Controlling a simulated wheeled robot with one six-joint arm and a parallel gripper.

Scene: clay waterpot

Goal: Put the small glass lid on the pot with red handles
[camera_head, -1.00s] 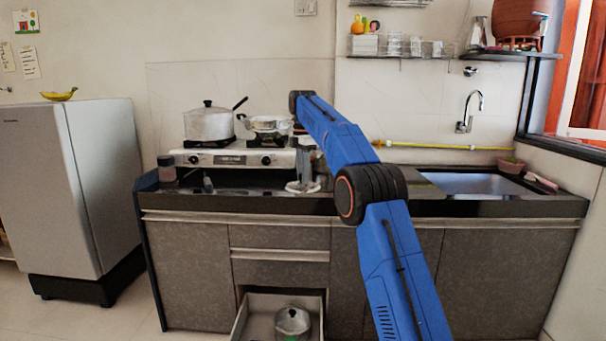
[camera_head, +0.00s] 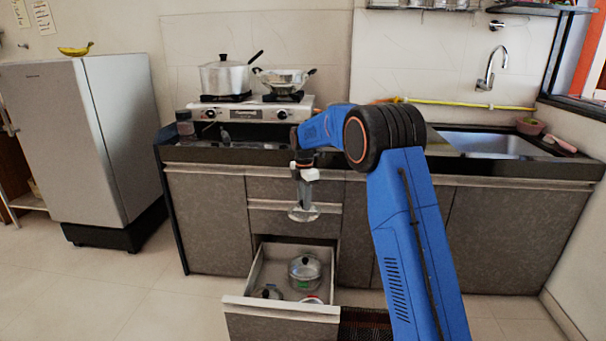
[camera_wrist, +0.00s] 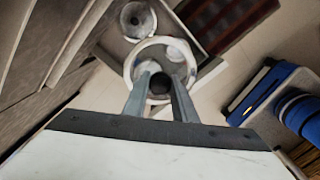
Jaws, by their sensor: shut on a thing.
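My gripper (camera_head: 304,186) points down in front of the counter, above the open drawer (camera_head: 256,262). It is shut on the dark knob of a small round glass lid (camera_head: 303,214), held level in the air. In the wrist view my gripper (camera_wrist: 160,84) has both fingers at the knob, and the clear lid (camera_wrist: 133,63) spreads beyond them. A small item with a reddish edge (camera_head: 312,299) sits low in the drawer, mostly hidden by the drawer front. I cannot tell whether it is the pot with red handles.
The drawer also holds a lidded metal pot (camera_head: 305,272) and another dark-knobbed lidded item (camera_head: 268,291). A large pot (camera_head: 225,77) and a wide pan (camera_head: 284,79) stand on the stove (camera_head: 243,108). A fridge (camera_head: 90,140) stands left.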

